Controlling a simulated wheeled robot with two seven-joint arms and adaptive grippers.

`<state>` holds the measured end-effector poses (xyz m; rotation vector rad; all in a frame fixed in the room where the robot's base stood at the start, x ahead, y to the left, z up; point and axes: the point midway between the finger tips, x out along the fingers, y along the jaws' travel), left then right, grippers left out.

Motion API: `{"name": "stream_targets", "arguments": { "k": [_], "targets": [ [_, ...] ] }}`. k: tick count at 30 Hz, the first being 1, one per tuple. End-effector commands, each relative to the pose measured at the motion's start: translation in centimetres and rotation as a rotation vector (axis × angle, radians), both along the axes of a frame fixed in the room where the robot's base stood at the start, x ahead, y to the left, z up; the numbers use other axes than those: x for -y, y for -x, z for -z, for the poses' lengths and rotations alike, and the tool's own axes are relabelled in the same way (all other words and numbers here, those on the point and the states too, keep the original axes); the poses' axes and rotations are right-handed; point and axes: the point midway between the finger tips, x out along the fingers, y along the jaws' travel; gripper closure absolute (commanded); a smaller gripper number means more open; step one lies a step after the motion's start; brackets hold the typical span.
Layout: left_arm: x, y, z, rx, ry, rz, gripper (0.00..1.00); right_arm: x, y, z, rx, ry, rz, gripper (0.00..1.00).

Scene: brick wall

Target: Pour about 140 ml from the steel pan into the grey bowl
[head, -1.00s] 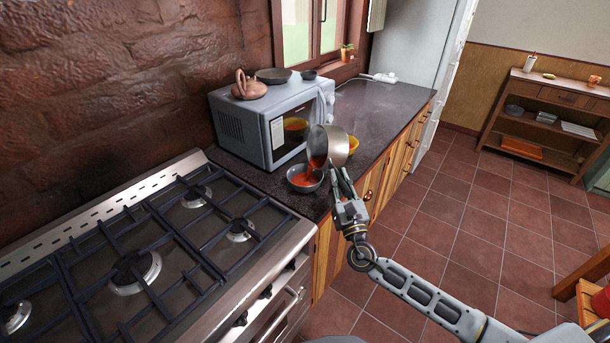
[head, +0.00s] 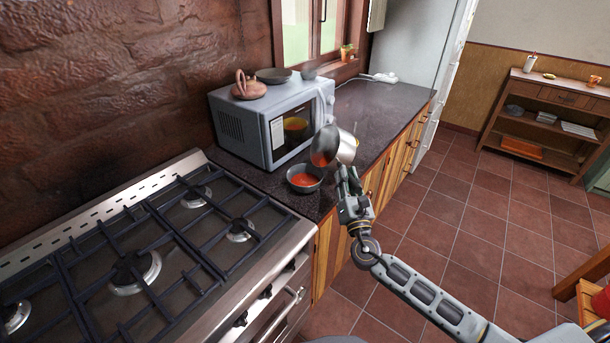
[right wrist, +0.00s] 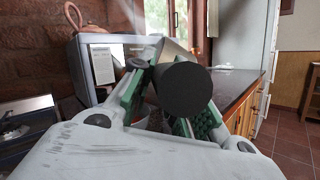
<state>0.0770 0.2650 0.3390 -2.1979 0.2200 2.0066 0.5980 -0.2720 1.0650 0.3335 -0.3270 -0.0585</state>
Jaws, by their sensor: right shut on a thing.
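The steel pan (head: 347,148) is tilted, its dark mouth facing left, with red liquid inside near its lower lip. My right gripper (head: 346,180) is shut on its handle; the dark round handle end (right wrist: 183,90) sits between the green-padded fingers (right wrist: 165,105) in the right wrist view. The grey bowl (head: 305,188) stands upright on the counter, below and left of the pan, with red liquid in it. No stream shows between pan and bowl. The pan is apart from the bowl. My left gripper is not in view.
A microwave (head: 245,128) stands close behind the bowl, with a copper teapot (head: 248,87) and a dark dish (head: 273,75) on top. The gas stove (head: 150,260) is at left. The dark counter (head: 385,100) is mostly clear toward the fridge (head: 418,50).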

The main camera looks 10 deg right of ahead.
Motion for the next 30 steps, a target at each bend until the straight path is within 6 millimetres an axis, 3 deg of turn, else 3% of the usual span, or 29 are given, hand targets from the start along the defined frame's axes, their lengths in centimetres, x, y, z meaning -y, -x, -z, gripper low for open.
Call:
{"name": "stream_targets", "arguments": {
  "k": [15, 30],
  "targets": [
    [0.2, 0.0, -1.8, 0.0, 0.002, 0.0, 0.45, 1.3, -0.2, -2.0, -0.022, -0.217, 0.0, 1.0],
    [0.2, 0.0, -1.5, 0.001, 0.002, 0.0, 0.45, 2.0, -0.3, -1.4, -0.032, -0.295, -0.002, 1.0]
  ]
}}
